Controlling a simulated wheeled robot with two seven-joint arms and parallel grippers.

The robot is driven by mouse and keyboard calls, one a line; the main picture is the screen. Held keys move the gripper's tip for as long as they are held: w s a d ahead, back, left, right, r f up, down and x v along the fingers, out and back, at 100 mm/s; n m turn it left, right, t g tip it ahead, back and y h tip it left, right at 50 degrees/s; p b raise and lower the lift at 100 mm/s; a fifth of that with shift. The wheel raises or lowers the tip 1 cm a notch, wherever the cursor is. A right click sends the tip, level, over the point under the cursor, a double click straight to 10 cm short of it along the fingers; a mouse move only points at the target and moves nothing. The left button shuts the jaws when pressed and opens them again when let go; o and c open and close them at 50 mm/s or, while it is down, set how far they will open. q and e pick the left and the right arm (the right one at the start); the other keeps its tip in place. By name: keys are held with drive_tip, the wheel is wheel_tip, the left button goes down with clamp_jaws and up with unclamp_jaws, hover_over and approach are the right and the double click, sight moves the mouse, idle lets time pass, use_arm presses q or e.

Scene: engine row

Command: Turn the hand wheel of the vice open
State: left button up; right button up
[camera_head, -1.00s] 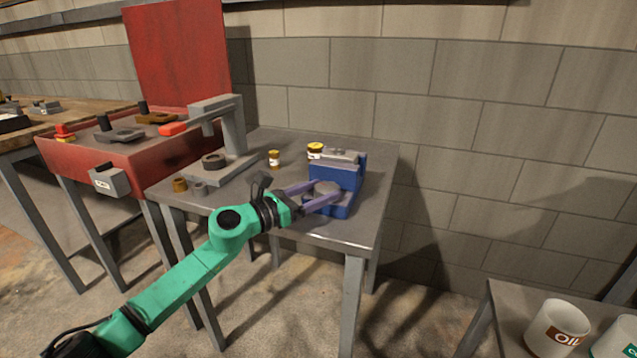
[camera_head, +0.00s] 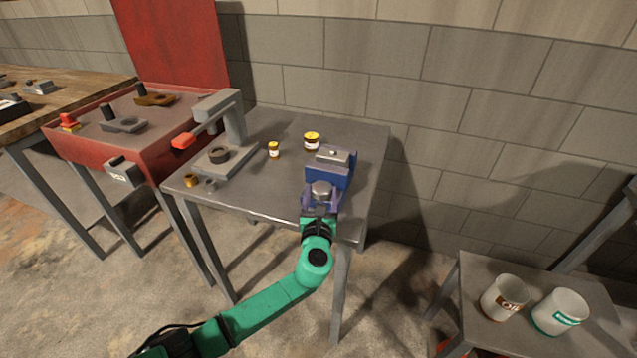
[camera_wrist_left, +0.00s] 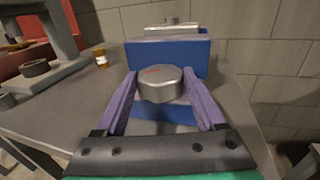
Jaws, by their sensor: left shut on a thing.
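The blue vice (camera_head: 331,169) stands near the right side of the grey metal table, and it also fills the upper middle of the left wrist view (camera_wrist_left: 180,55). Its round grey hand wheel (camera_head: 321,189) is on the near side of the blue body. In the left wrist view the wheel (camera_wrist_left: 160,85) sits between the two purple fingers of my left gripper (camera_wrist_left: 160,92), with a small red mark on its top. My left gripper (camera_head: 320,198) is shut on the wheel from the front. My right gripper is not in view.
A grey arbor press with a red-tipped lever (camera_head: 184,141) stands on the table's left. A red parts-washer-like bin (camera_head: 110,135) is at left.

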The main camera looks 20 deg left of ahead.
use_arm(q)
drive_tip(key=n+y, duration=0.1)
drive_tip(key=y, duration=0.1)
drive_tip(key=n+g+y+b, duration=0.1)
drive_tip(key=n+y, duration=0.1)
drive_tip(key=shift+w+d+f+g+y, duration=0.1)
drive_tip(key=shift+w+d+g+y, duration=0.05)
drive_tip(key=shift+d+g+y, duration=0.2)
drive_tip(key=shift+d+r+n+g+y+b, duration=0.1)
drive_tip(key=shift+r+n+g+y+b, duration=0.15)
drive_tip(key=shift+n+g+y+b, duration=0.35)
drive_tip(key=shift+y, duration=0.35)
